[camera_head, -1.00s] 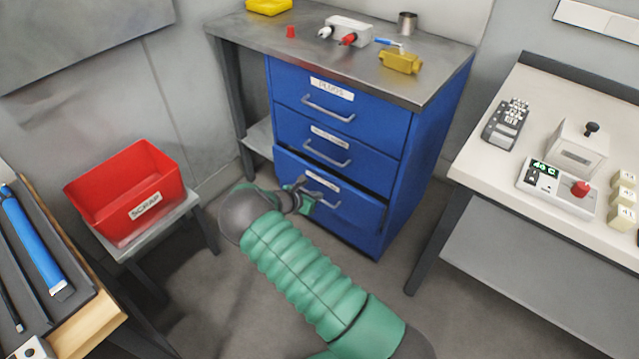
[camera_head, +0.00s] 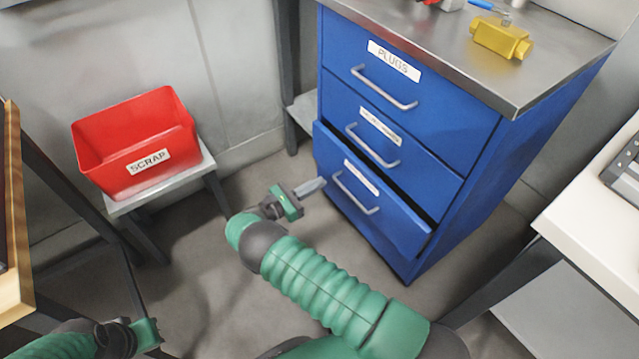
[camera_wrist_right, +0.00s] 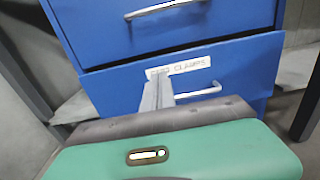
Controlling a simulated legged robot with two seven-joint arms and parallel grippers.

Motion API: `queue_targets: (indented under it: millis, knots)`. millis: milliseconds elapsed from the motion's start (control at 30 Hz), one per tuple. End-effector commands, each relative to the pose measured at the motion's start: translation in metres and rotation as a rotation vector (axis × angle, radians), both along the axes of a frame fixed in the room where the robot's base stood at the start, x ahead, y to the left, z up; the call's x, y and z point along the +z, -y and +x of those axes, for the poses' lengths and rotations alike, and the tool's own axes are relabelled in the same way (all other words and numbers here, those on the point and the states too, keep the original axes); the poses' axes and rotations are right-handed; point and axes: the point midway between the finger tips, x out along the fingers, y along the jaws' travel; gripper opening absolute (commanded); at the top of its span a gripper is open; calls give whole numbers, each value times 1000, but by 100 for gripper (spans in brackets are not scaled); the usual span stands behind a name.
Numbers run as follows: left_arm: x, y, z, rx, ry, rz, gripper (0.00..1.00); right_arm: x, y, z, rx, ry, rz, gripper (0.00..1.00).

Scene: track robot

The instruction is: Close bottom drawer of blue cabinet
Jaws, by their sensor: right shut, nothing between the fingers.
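The blue cabinet (camera_head: 500,185) has three drawers with grey handles. Its bottom drawer (camera_head: 395,225) stands slightly out, with a dark gap along its top edge. The top and middle drawers look flush. My right gripper (camera_head: 314,186) is shut and empty, just left of the bottom drawer's handle (camera_head: 352,195) and pointing toward the drawer front. In the right wrist view the shut fingers (camera_wrist_right: 158,92) overlap the label of the bottom drawer (camera_wrist_right: 240,75); whether they touch the front I cannot tell. My left gripper (camera_head: 148,335) is low at the left, its fingers not clearly visible.
A red scrap bin (camera_head: 135,145) sits on a small grey stand (camera_head: 160,190) at the left. A white table (camera_head: 590,200) stands at the right. A yellow part (camera_head: 500,38) lies on the cabinet top. Floor in front of the cabinet is open.

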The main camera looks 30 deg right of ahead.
Motion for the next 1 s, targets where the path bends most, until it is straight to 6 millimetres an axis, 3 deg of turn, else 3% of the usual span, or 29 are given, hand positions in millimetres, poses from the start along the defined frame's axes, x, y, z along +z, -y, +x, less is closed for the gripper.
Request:
queue_targets:
  millis: [200,433,600,1000]
  knots:
    - [-17,1,0,-1,0,0,0,-5,52,3,-5,-1,4,0]
    - [-34,1,0,-1,0,0,0,-4,93,6,-4,0,3,0]
    - [-37,1,0,-1,0,0,0,-2,105,8,-2,0,3,0]
    - [-37,1,0,-1,0,0,0,0,114,8,-3,-1,1,0]
